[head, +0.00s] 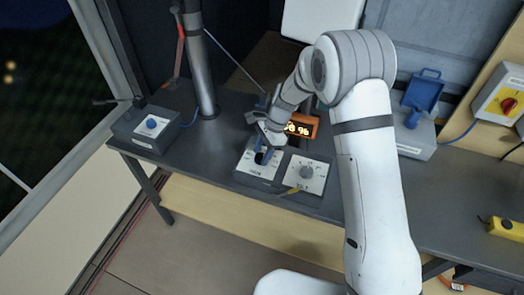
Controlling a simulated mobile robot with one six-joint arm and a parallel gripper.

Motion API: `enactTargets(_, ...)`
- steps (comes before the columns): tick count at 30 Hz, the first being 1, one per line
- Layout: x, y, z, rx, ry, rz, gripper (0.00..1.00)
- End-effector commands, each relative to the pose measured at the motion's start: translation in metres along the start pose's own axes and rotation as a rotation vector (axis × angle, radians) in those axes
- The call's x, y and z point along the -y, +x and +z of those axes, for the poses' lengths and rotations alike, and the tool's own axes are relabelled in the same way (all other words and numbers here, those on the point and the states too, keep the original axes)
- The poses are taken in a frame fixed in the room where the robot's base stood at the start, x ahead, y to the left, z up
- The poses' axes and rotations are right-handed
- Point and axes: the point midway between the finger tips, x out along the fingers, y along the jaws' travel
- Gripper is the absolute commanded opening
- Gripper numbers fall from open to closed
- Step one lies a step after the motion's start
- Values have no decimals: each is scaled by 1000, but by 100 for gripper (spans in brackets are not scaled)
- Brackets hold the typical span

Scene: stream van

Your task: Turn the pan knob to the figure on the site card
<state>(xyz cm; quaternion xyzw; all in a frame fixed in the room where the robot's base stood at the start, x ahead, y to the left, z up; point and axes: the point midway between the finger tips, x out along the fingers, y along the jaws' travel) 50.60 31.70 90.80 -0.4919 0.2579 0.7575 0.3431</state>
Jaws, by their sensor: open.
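A control box with two white dial faces stands on the dark bench. The left dial face (257,171) is the pan dial, though its lettering is too small to read surely. Its knob is mostly hidden by my gripper (263,156), which is open and comes down over it. I cannot tell whether the fingers touch the knob. The right dial (306,172) has a grey knob and looks labelled tilt. An orange-lit display (303,127) behind the box shows a figure ending in "%", partly covered by my wrist. I cannot make out a site card.
A grey box with a blue button (151,124) is on the bench's left end, beside a grey post (201,70). The bench front is clear.

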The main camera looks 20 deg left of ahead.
Motion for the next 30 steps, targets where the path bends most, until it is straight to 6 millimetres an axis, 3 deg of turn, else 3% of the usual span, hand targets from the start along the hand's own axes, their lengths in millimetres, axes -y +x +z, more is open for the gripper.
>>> enactTargets(9, 0, 4, 0, -1, -1, -1, 46)
enactTargets(21, 0, 3, 0, -1, 0, -1, 14)
enactTargets(30, 1, 4, 0, -4, -40, 15, 14)
